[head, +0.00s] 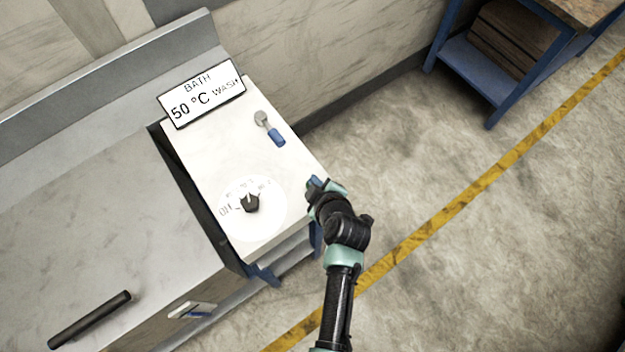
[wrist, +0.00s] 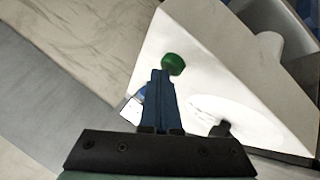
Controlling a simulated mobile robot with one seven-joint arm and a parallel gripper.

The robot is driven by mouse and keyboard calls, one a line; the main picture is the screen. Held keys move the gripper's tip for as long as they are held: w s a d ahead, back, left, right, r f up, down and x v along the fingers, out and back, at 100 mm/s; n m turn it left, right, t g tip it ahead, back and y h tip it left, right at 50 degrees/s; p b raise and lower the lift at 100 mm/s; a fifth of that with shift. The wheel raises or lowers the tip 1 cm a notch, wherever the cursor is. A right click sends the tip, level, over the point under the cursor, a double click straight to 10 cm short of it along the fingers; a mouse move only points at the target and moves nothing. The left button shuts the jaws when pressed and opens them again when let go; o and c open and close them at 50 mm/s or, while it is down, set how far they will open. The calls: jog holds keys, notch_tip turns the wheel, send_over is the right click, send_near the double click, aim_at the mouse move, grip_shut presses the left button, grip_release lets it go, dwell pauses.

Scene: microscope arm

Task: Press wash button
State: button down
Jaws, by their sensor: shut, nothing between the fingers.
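A green round button (wrist: 172,63) shows in the wrist view on the white panel, close to the panel's edge. In the head view I cannot see it; my arm covers that corner. My gripper (head: 314,183) is at the panel's right edge, its blue fingers shut and empty. In the wrist view the fingertips (wrist: 160,74) appear right beside the button; I cannot tell whether they touch it. The white panel (head: 215,150) carries a sign (head: 202,93) reading "BATH 50 °C WASH".
A black knob (head: 251,203) on a round dial and a blue-handled lever (head: 270,129) are on the panel. A grey counter (head: 110,220) with a black bar handle (head: 90,319) adjoins it on the left. A blue-framed table (head: 480,75) stands far right. Floor between is clear.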

jog(key=shift+r, duration=0.1)
jog(key=shift+r+p, duration=0.65)
jog(key=shift+r, duration=0.15)
jog(key=shift+r+p, duration=1.9)
jog(key=shift+r, duration=0.65)
